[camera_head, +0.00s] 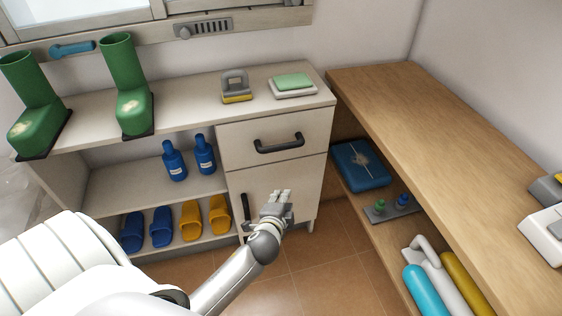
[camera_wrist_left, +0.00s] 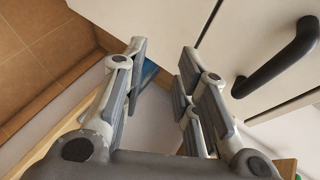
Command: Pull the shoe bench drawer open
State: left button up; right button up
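The shoe bench (camera_head: 190,107) is a pale cabinet against the wall. Its drawer (camera_head: 309,126) is at the upper right, closed, with a black bar handle (camera_head: 279,143). My left gripper (camera_head: 277,196) is below the drawer, in front of the lower door (camera_head: 308,180), apart from the handle. In the left wrist view its two fingers (camera_wrist_left: 162,62) are spread with nothing between them. The black handle (camera_wrist_left: 285,60) shows at the right of that view, beside the fingers. My right gripper is in neither view.
Green boots (camera_head: 125,75), a brush (camera_head: 236,88) and a soap dish (camera_head: 293,86) stand on the bench top. Blue bottles (camera_head: 174,160) and slippers fill its shelves. A wooden counter (camera_head: 430,130) with a blue box (camera_head: 360,165) below stands on the right. The tiled floor (camera_head: 325,250) is clear.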

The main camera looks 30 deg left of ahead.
aim_at(280, 150)
pick_arm(q)
notch_tip(280, 150, up, 12)
jog(key=w+a+t+y+b, duration=0.1)
jog(key=a+t+y+b, duration=0.1)
jog(key=a+y+b, duration=0.1)
jog(key=shift+t+h, duration=0.3)
jog(key=x, duration=0.9)
jog(key=shift+w+f+b, duration=0.2)
jog(key=shift+f+b, duration=0.05)
jog(key=shift+b, duration=0.15)
jog(key=shift+w+a+f, duration=0.1)
jog(key=shift+w+a, duration=0.1)
jog(key=shift+w, duration=0.35)
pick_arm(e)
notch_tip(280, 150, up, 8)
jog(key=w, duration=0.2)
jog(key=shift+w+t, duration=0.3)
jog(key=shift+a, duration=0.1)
pick_arm(q)
grip_shut()
